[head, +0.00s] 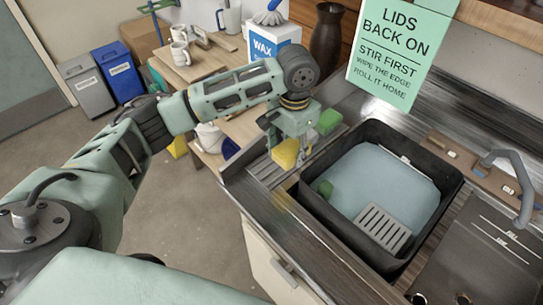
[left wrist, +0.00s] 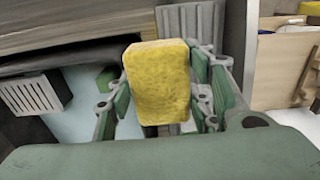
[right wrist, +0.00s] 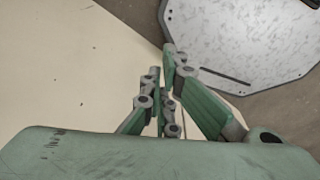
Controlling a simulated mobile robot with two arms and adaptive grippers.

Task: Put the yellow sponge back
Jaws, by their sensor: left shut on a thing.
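The yellow sponge (head: 285,154) is held in my left gripper (head: 294,138), above the ribbed grey rack (head: 265,174) at the left end of the sink counter. In the left wrist view the sponge (left wrist: 158,84) stands upright between the two green fingers of the gripper (left wrist: 160,95), which are shut on it. The ribbed rack (left wrist: 190,22) shows behind it there. I cannot tell if the sponge touches the rack. My right gripper (right wrist: 163,70) shows only in the right wrist view, with its fingers together and nothing between them.
A black basin (head: 318,222) with bluish water stands right of the sponge. A green block (head: 329,120) is by the basin's back left corner, and another green thing (head: 325,188) is in the basin. A tap (head: 517,180) is at far right. A wooden table (head: 205,66) stands behind.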

